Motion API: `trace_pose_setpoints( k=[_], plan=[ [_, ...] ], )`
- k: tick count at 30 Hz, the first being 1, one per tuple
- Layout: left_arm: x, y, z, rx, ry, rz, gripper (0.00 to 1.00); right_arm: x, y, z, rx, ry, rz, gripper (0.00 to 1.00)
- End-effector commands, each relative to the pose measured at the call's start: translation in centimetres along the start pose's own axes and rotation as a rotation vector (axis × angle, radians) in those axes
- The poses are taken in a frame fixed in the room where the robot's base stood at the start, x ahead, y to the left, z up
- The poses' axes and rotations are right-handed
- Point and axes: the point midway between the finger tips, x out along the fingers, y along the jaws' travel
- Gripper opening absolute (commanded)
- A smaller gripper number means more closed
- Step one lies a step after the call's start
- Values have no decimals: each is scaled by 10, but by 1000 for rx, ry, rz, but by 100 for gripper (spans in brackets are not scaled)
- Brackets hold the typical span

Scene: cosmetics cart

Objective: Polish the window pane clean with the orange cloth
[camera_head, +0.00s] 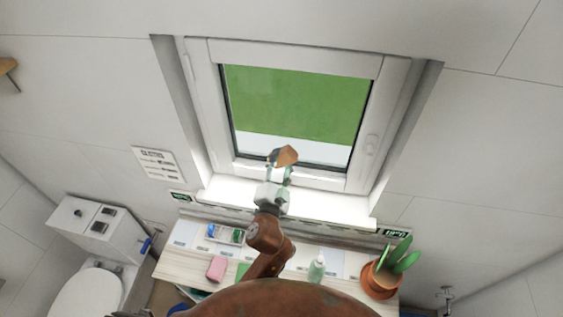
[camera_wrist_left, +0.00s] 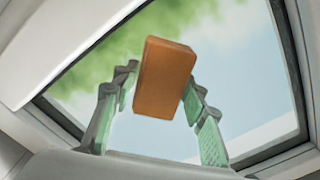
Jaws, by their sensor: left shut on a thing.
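The orange cloth (camera_head: 286,156), a small block-like pad, is held by my left gripper (camera_head: 279,171) at the lower part of the window. In the left wrist view the orange cloth (camera_wrist_left: 165,78) sits between the two fingers of the left gripper (camera_wrist_left: 158,98), with the pane behind it. The window pane (camera_head: 295,103) shows green above and a pale band below, inside a white frame. I cannot tell whether the cloth touches the pane. My right gripper is not in view.
Below the white sill (camera_head: 320,204) is a wooden counter (camera_head: 180,262) with a pink block (camera_head: 216,268), a pale green bottle (camera_head: 317,268) and a potted cactus (camera_head: 382,277) at right. A toilet (camera_head: 90,285) stands at left. A sign (camera_head: 158,165) hangs left of the window.

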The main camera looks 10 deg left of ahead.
Motion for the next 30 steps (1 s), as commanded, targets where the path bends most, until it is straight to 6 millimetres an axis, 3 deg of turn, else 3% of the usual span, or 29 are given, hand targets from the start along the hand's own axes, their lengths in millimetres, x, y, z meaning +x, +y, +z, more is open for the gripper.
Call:
trace_pose_setpoints(
  k=[30],
  plan=[
    [17, 1, -1, -1, 1, 0, 20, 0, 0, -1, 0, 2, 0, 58]
  ],
)
